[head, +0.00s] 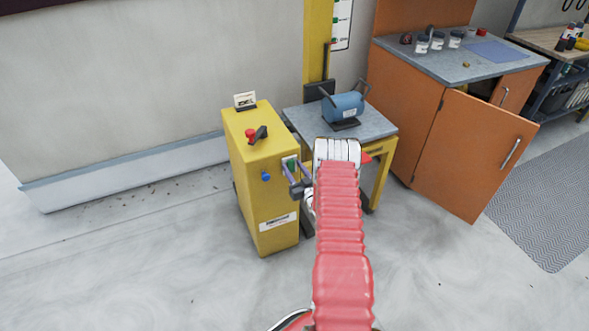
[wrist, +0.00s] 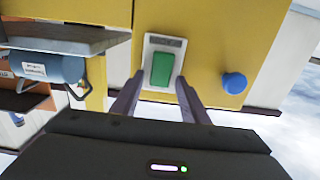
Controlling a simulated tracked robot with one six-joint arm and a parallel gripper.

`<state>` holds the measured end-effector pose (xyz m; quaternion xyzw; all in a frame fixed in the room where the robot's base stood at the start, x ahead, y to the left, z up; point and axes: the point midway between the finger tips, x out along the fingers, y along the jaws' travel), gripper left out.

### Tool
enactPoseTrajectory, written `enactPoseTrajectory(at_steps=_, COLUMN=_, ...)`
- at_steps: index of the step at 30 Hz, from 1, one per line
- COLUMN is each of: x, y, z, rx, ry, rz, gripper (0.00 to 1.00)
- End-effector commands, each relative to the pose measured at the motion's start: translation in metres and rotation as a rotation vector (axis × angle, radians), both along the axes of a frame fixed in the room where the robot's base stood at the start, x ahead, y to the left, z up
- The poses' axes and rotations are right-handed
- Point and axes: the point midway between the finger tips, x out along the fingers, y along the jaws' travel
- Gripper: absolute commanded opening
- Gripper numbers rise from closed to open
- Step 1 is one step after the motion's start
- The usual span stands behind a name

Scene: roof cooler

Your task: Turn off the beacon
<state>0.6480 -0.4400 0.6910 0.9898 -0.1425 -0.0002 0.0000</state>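A yellow cabinet (head: 262,185) stands by the wall, and its yellow face (wrist: 210,30) fills much of the wrist view. A green rectangular switch (wrist: 162,69) in a pale plate sits on that face. A blue round knob (wrist: 234,83) is beside it and also shows in the head view (head: 266,177). On the cabinet top are a red knob (head: 250,134) and a black lever-like part (head: 260,133). I cannot tell a lit beacon. My gripper (wrist: 160,80) is open and empty, its two fingers pointing at the switch, one towards each side. Contact cannot be told.
A small table (head: 301,119) with a blue bench grinder-like machine (head: 343,106) stands close right of the cabinet. An orange cupboard (head: 462,170) with an open door is further right. The floor (head: 130,270) at left and front is clear.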

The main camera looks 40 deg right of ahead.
Motion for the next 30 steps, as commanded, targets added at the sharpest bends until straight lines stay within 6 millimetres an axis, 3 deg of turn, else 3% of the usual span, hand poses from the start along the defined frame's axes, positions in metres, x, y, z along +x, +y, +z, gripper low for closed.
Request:
enactPoseTrajectory(at_steps=15, x=-0.0004, y=-0.0002, z=0.0001, rx=0.0, ry=0.0, rz=0.0, gripper=0.04)
enactPoseTrajectory(at_steps=30, x=-0.0014, y=0.0, z=-0.0059, rx=-0.032, ry=-0.113, rz=0.0, gripper=0.03)
